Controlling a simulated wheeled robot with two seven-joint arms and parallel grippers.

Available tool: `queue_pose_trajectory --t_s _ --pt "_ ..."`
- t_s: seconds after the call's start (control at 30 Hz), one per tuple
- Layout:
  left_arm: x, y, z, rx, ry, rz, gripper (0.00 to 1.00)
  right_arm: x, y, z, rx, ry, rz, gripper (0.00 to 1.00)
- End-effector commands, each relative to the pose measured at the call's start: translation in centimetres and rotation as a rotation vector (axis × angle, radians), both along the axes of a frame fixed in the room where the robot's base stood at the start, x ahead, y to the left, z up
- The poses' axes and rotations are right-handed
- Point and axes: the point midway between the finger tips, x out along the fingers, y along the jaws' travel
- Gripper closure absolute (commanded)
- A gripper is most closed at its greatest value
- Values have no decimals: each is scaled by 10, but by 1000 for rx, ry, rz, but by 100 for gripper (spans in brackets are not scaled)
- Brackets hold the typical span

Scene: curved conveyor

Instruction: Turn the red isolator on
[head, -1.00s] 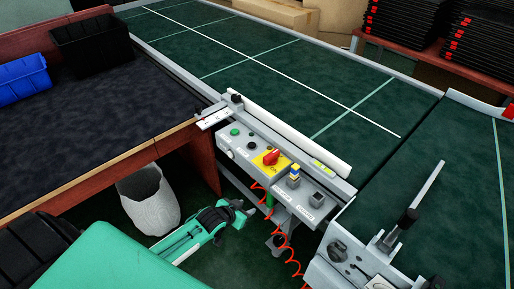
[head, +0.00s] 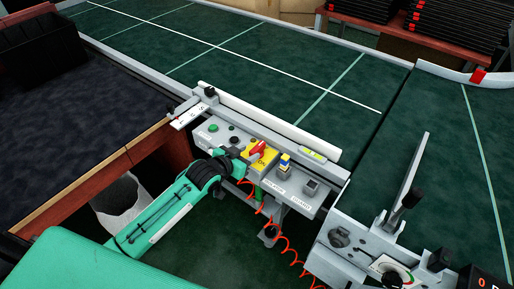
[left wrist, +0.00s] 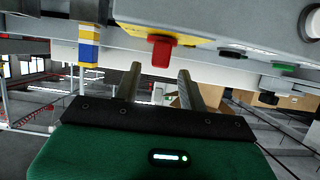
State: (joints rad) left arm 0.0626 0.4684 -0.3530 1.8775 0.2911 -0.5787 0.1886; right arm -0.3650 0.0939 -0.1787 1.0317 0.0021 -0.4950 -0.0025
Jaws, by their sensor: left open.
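The red isolator (head: 257,149) is a red rotary handle on a yellow plate (head: 262,165) marked ON, set on the grey control box (head: 275,182) beside the conveyor. My left gripper (head: 240,153) is right in front of it, at its left, and partly hides the plate. The left wrist view shows the red handle (left wrist: 160,50) centred between the two open fingers (left wrist: 158,82), about at their tips. The fingers are apart and nothing is held. Contact with the handle cannot be made out. My right gripper is not in view.
A green button (head: 213,128) and a dark one (head: 234,140) are left of the isolator. A blue-and-yellow stack piece (head: 285,163) stands close on its right. A white rail (head: 270,122) runs behind. A red coiled cable (head: 275,232) hangs below.

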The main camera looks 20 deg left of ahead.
Motion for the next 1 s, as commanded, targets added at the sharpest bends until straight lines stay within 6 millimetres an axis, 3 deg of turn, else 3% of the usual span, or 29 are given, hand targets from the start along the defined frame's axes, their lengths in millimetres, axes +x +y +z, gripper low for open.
queue_pose_trajectory --t_s 0.1,0.3,0.77,1.0 --pt "21 -8 -8 -1 0 0 58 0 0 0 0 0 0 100" --pt "43 -16 -19 -1 1 0 58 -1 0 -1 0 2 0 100" --pt "52 -20 -23 0 0 -1 58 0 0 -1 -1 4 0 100" --pt "52 -20 -23 0 0 -1 100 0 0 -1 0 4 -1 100"
